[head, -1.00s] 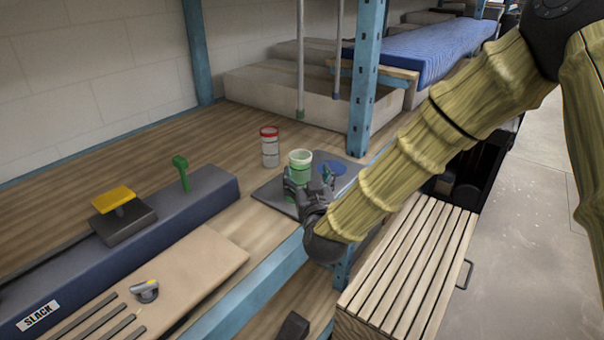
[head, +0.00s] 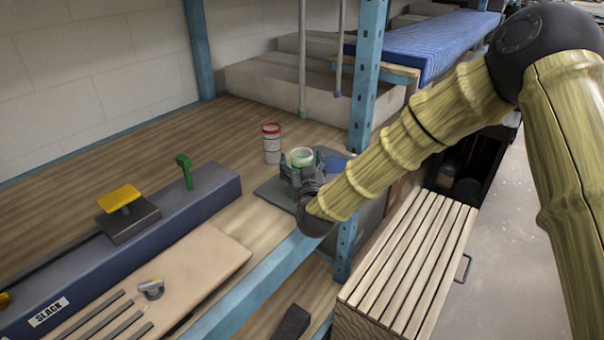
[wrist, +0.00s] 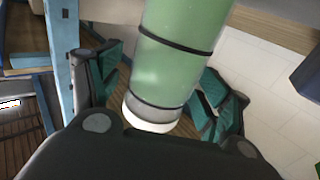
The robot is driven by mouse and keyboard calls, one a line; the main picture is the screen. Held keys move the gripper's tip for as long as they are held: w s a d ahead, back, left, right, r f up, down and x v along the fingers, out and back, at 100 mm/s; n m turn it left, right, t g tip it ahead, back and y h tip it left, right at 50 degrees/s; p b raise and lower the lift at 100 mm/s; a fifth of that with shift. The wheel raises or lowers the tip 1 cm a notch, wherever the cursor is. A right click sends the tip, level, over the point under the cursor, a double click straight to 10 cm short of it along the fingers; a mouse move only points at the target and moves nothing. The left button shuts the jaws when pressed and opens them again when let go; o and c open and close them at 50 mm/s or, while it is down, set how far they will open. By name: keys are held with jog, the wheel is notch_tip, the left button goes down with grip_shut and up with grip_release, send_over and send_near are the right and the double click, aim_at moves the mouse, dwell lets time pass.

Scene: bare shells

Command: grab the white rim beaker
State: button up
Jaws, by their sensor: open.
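The white rim beaker (head: 301,155) is green with a pale rim and stands on a dark grey mat (head: 268,188) on the wooden shelf. In the wrist view the green beaker (wrist: 176,62) has dark bands and a white end, and it lies between the two finger pads. My gripper (head: 303,172) is open around the beaker, one finger on each side. In the wrist view my gripper (wrist: 165,88) shows teal pads, with a gap visible at the left pad; contact at the right pad is unclear. My gripper hides the beaker's lower part in the head view.
A red-rimmed container (head: 272,145) stands behind and left of the beaker. A blue disc (head: 336,164) lies to its right, by the blue shelf post (head: 365,90). A slatted wooden crate (head: 410,255) is at the lower right.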

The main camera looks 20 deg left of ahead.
jog(key=c, duration=1.2)
jog(key=shift+r, duration=0.1)
